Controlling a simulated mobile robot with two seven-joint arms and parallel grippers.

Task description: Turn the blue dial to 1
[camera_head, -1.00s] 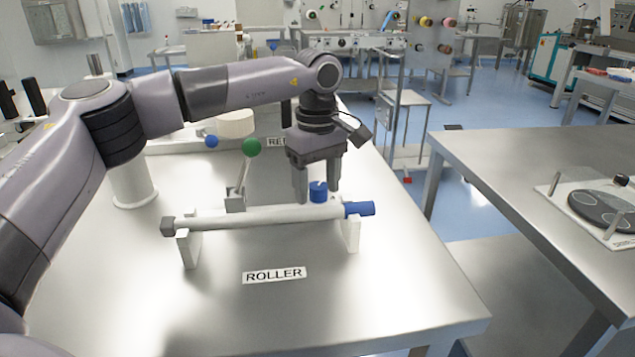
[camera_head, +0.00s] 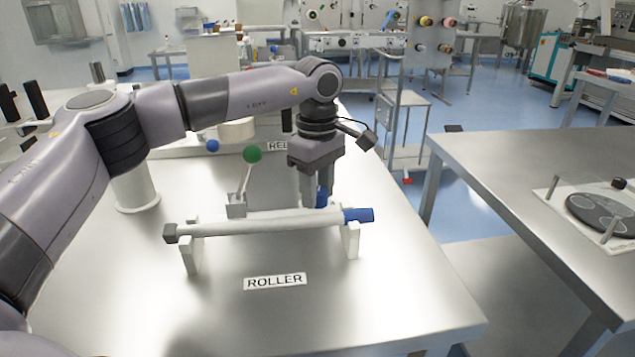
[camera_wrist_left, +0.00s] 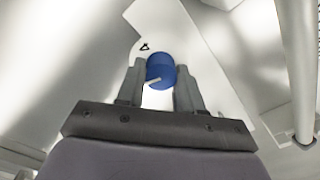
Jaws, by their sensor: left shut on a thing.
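The blue dial (camera_head: 321,197) stands behind the roller, partly hidden by my left gripper (camera_head: 322,190) in the head view. In the left wrist view the dial (camera_wrist_left: 160,70) sits between the two fingers of my left gripper (camera_wrist_left: 160,85), with a white pointer mark on its near side. The fingers are shut on the dial from both sides. A small black mark (camera_wrist_left: 144,47) shows on the white plate beside the dial; I cannot read any number there. My right gripper is in neither view.
The white roller (camera_head: 265,226) with a blue end (camera_head: 358,215) rests on two stands in front of the dial. A lever with a green ball (camera_head: 252,154) stands left of it. The ROLLER label (camera_head: 275,281) lies on the bare front tabletop. Another table (camera_head: 520,160) is at right.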

